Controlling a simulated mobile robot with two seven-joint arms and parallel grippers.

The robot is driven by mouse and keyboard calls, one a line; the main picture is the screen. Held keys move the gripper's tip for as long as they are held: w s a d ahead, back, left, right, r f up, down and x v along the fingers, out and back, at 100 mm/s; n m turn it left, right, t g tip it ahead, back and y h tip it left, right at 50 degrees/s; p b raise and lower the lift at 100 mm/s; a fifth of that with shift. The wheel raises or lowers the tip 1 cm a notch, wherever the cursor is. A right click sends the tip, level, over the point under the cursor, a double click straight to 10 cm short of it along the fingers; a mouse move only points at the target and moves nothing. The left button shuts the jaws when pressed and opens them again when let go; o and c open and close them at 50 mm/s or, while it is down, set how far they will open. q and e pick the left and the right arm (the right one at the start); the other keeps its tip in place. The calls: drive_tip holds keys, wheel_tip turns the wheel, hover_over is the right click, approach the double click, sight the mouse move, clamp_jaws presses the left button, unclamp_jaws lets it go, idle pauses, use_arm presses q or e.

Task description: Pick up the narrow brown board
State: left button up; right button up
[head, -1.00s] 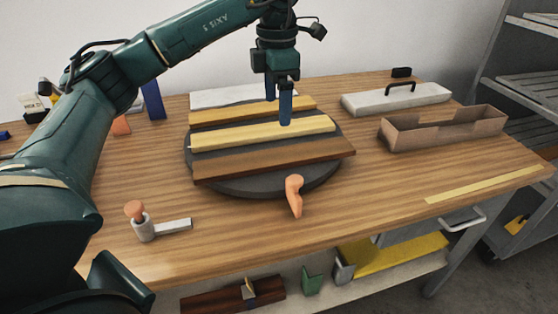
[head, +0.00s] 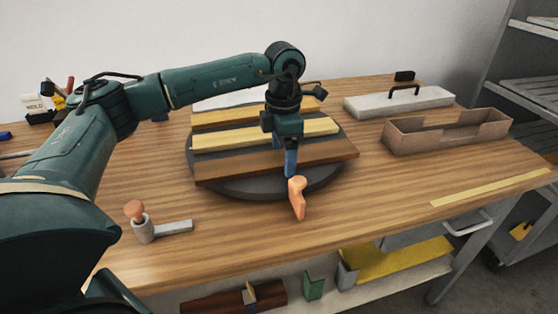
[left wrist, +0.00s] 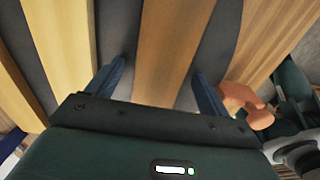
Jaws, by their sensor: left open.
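The narrow brown board (head: 230,167) lies across the front of a dark round turntable (head: 240,190), nearest me. In the left wrist view the brown board (left wrist: 172,42) runs between the two blue fingers of my left gripper (left wrist: 158,75). In the head view my left gripper (head: 290,158) points down over the right half of the board, fingers apart on either side of it. The front finger overlaps the board's near edge; the far finger is mostly hidden. I cannot tell whether the fingers touch the board. My right gripper is out of view.
A pale yellow board (head: 225,138) and an ochre board (head: 212,117) lie behind. A brown open tray (head: 440,142) and a grey block with black handle (head: 430,100) are at right.

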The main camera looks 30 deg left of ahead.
sight(283, 157)
use_arm(q)
drive_tip(key=shift+c, duration=0.2)
drive_tip(key=c, duration=1.2)
drive_tip(key=shift+o, duration=0.2)
drive_tip(key=shift+r, duration=0.1)
wheel_tip(283, 157, up, 10)
drive_tip(key=p, duration=0.1)
